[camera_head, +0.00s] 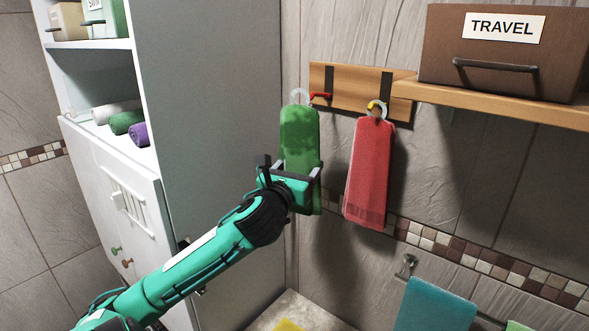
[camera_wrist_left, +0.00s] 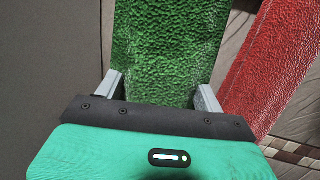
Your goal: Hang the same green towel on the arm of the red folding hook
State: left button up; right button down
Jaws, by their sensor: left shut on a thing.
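The green towel (camera_head: 300,140) hangs upright with a pale ring (camera_head: 300,96) at its top. My left gripper (camera_head: 293,170) is shut on its lower part. In the left wrist view the green towel (camera_wrist_left: 167,50) lies between the two fingers (camera_wrist_left: 161,93). The red folding hook (camera_head: 321,96) is at the left of a wooden board (camera_head: 350,88) on the wall. The ring is just left of the red hook; I cannot tell whether it is around the hook's arm or only beside it. My right gripper is not in view.
A red towel (camera_head: 369,170) hangs close on the right from a yellow hook (camera_head: 374,105). A tall white cabinet (camera_head: 215,130) stands left. A shelf (camera_head: 490,103) with a brown TRAVEL box (camera_head: 505,60) is at the right. A teal towel (camera_head: 435,305) is below.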

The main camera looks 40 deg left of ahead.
pick_arm(q)
jog(key=shift+w+a, duration=0.15)
jog(key=shift+w, duration=1.15)
jog(key=w, duration=0.3)
jog(key=w+f, duration=0.1)
jog(key=w, duration=0.1)
jog(key=shift+a+f, duration=0.1)
jog(key=shift+a, duration=0.2)
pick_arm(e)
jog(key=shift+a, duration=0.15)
pick_arm(q)
jog(key=o, duration=1)
jog(key=shift+c, duration=0.2)
jog(key=shift+o, duration=0.6)
jog(key=shift+s+f, duration=0.1)
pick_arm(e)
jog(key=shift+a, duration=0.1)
